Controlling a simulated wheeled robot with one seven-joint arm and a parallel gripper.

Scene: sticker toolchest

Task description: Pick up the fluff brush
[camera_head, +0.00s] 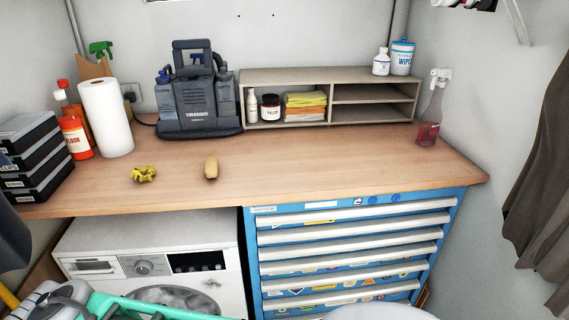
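A small tan, oblong object (211,167), which looks like the fluff brush, lies on the wooden countertop (290,165), left of the middle. Its long side points roughly away from me. It is too small to make out bristles. Nothing touches it. My gripper is not in view.
A crumpled yellow thing (143,174) lies to its left. Behind stand a dark cleaning machine (193,95) and a wooden shelf (285,76). A paper roll (106,118), bottles and stacked black cases (38,155) fill the left. The counter's right front is clear, above blue drawers (350,255).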

